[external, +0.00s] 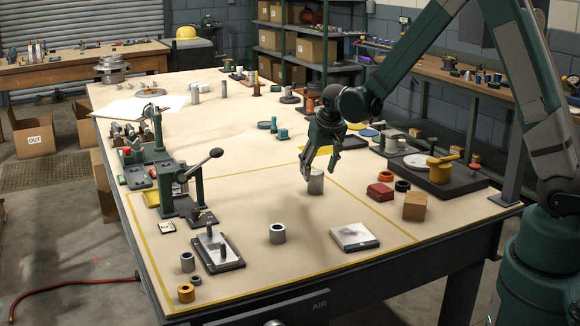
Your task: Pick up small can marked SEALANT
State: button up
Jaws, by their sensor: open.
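A small silver-grey can-like cylinder (315,184) stands upright on the workbench, near the middle of the yellow-outlined area. No lettering can be read on it, so I cannot tell whether it is marked SEALANT. My gripper (320,173) is open and points down at the cylinder, with its fingertips at about the height of its top. I cannot tell whether the fingers are around it or touching it. Other small cylinders stand nearby: a grey hollow one (277,234) at the front and another grey one (187,262) at the front left.
A red block (380,192), a black ring (402,186) and a cardboard-coloured box (414,206) sit to the right of my gripper. A flat grey plate (354,237) lies in front. A green press (180,185) stands at the left. The bench between press and gripper is clear.

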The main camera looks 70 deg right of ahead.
aim_at(316, 180)
jog(key=shift+f, duration=0.15)
jog(key=shift+b+x, duration=0.45)
jog(key=shift+x, duration=2.15)
jog(key=shift+a, duration=0.1)
jog(key=shift+c, duration=0.7)
jog(key=c, duration=1)
